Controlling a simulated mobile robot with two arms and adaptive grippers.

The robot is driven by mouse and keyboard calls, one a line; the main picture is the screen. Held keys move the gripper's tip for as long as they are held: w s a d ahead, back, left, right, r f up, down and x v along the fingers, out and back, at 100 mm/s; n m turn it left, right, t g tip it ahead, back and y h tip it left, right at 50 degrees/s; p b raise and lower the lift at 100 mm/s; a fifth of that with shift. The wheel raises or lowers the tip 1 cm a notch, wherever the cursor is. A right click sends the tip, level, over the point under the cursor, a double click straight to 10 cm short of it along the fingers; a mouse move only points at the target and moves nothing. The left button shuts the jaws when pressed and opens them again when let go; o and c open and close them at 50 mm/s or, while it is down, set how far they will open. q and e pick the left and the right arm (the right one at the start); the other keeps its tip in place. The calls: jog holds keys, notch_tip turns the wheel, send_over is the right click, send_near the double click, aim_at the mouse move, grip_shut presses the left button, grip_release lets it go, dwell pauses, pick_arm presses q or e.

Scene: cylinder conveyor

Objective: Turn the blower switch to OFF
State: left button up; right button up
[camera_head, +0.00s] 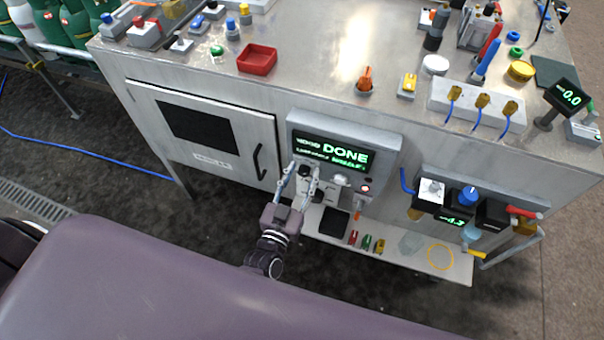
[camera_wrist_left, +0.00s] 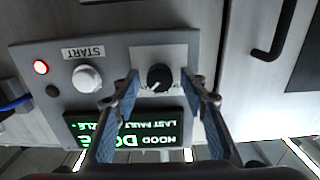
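The blower switch looks to be the black rotary knob (camera_wrist_left: 160,77) with a light pointer mark, on a pale plate of the control panel (camera_wrist_left: 120,48). The wrist view is upside down. In the head view the knob (camera_head: 304,171) shows small and partly covered by my gripper. My left gripper (camera_wrist_left: 160,82) is open, one finger on each side of the knob, with visible gaps to it; contact cannot be confirmed. In the head view the left gripper (camera_head: 305,169) points at the panel's lower left. The knob's position label is too small to read. My right gripper is out of view.
Beside the knob are a white START button (camera_wrist_left: 87,78) and a lit red lamp (camera_wrist_left: 40,67). The panel display (camera_head: 333,155) reads DONE. A cabinet door (camera_head: 207,128) with a black handle is left. A shelf (camera_head: 400,247) with small coloured parts lies below.

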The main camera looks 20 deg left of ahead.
pick_arm(q)
jog(key=shift+c, duration=0.7)
grip_shut()
jog(key=shift+n, duration=0.3)
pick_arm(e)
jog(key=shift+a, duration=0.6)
pick_arm(q)
jog(key=n, duration=0.3)
jog(key=shift+f, duration=0.1)
jog(key=n+b, duration=0.1)
jog(key=n, duration=0.4)
jog(key=n+b, duration=0.2)
jog(key=n, duration=0.3)
jog(key=shift+a+f+n, duration=0.1)
jog(key=shift+n, duration=0.3)
jog(key=shift+n+b, duration=0.35)
jog(key=shift+n, duration=0.55)
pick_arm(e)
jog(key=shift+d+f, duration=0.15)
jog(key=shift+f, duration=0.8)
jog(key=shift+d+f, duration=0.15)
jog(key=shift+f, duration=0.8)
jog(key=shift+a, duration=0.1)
